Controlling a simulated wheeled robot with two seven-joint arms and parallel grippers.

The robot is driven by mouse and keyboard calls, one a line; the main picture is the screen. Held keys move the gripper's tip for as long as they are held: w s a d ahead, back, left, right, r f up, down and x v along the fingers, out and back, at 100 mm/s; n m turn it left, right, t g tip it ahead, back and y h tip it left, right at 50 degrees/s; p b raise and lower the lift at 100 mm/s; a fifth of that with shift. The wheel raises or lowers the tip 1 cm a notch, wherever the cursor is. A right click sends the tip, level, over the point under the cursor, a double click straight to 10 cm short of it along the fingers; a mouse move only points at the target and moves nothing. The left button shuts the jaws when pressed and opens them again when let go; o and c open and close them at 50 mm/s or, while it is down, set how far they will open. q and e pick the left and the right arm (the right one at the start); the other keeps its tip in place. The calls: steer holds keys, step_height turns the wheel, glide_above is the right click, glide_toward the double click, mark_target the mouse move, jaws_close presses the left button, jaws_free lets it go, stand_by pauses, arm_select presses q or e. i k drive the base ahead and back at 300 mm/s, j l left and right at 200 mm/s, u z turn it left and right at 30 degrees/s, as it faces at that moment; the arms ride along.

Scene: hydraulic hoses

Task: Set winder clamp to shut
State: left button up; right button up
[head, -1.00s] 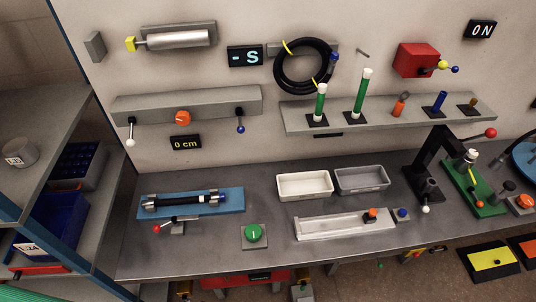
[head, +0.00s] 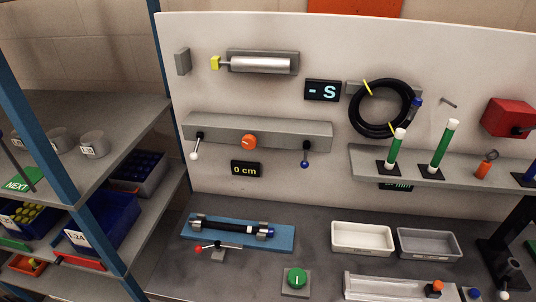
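No part is labelled as the winder clamp, so I cannot tell which one it is. A grey wall rail (head: 285,130) carries an orange knob (head: 249,141), a white-tipped lever (head: 194,148) and a blue-tipped lever (head: 305,155), both levers hanging down. A display (head: 245,169) below reads "0 cm". On the bench, a black hose piece (head: 225,226) lies in metal holders on a blue base (head: 286,243). A red-tipped lever (head: 208,247) stands in front of it. Neither of my grippers is in view.
A green button (head: 296,278) and two trays, white (head: 362,238) and grey (head: 428,243), stand on the bench (head: 325,262). A coiled black hose (head: 357,112) hangs on the wall. Shelves with blue bins (head: 104,222) stand at left. A black stand (head: 510,243) is cut off at right.

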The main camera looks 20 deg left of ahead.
mark_target(219, 251)
steer(key=k+j+u, duration=0.1)
steer(key=u, duration=0.8)
steer(key=j, duration=0.1)
